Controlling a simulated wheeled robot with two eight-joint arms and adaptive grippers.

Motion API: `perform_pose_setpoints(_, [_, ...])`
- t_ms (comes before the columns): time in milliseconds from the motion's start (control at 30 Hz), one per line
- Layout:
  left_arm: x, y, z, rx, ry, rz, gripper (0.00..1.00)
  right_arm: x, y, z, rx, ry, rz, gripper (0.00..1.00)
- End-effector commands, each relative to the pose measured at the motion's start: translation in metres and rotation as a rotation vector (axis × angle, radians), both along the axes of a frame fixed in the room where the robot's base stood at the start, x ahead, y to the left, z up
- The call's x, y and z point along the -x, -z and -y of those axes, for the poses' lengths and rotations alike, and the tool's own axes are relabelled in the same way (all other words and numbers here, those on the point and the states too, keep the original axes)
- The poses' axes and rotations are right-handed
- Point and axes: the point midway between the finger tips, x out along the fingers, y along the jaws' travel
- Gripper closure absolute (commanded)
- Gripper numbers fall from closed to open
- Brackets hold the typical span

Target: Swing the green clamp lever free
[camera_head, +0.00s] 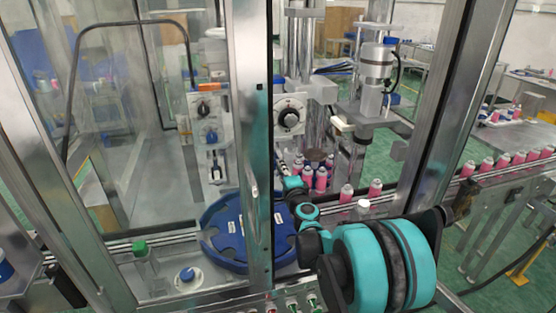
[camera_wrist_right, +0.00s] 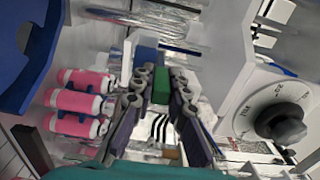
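The green clamp lever (camera_wrist_right: 162,86) shows in the right wrist view as a small green block between my right gripper's two fingers (camera_wrist_right: 162,78). The fingers converge at their tips and press close on both sides of it, with no clear gap. In the head view my right gripper (camera_head: 284,170) is small and partly behind the metal post, by the machine column. The lever cannot be made out there. My left gripper is not in view.
A metal post (camera_head: 252,130) stands before the blue round tray (camera_head: 222,262). A dial with a black knob (camera_wrist_right: 282,128) is close on the right in the wrist view.

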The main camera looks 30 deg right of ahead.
Motion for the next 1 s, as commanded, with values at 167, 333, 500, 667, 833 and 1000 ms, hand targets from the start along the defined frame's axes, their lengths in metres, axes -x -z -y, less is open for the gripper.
perform_pose_setpoints(167, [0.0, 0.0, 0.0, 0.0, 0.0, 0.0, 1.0, 0.0, 0.0, 0.0, 0.0, 0.0, 0.0, 1.0])
perform_pose_setpoints(333, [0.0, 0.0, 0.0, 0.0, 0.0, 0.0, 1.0, 0.0, 0.0, 0.0, 0.0, 0.0, 0.0, 1.0])
perform_pose_setpoints(500, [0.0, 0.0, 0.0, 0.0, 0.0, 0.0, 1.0, 0.0, 0.0, 0.0, 0.0, 0.0, 0.0, 1.0])
perform_pose_setpoints(667, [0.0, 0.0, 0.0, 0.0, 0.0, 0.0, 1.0, 0.001, 0.0, 0.005, 0.0, 0.001, 0.0, 1.0])
perform_pose_setpoints(833, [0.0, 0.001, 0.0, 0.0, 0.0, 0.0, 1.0, 0.002, 0.0, 0.018, 0.0, 0.004, 0.0, 1.0])
perform_pose_setpoints(1000, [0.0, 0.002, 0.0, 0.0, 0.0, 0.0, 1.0, 0.003, 0.0, 0.027, 0.0, 0.003, 0.0, 1.0])
